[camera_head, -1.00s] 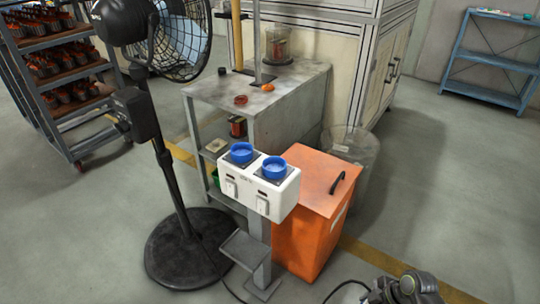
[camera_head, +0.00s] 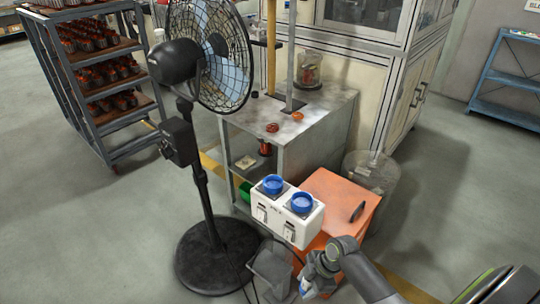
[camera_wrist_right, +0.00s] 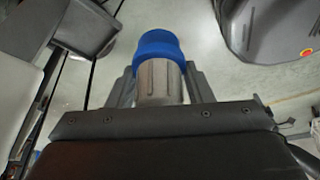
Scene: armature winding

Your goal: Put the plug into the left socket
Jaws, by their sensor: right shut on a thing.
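The white socket box (camera_head: 285,222) stands on a grey post and carries two blue round sockets on top. The left socket (camera_head: 272,184) and the right socket (camera_head: 302,203) both look unoccupied. My right gripper (camera_head: 310,280) is below and in front of the box, apart from it. In the right wrist view it (camera_wrist_right: 160,85) is shut on the plug, one finger on each side of the grey body. The plug's blue end (camera_wrist_right: 158,46) points away from the gripper. In the head view the plug (camera_head: 306,288) is small and partly hidden by the gripper. My left gripper is not in view.
A black pedestal fan (camera_head: 208,250) stands close on the left. A grey workbench (camera_head: 310,115) is behind. A grey tray (camera_head: 270,268) sits low under the box.

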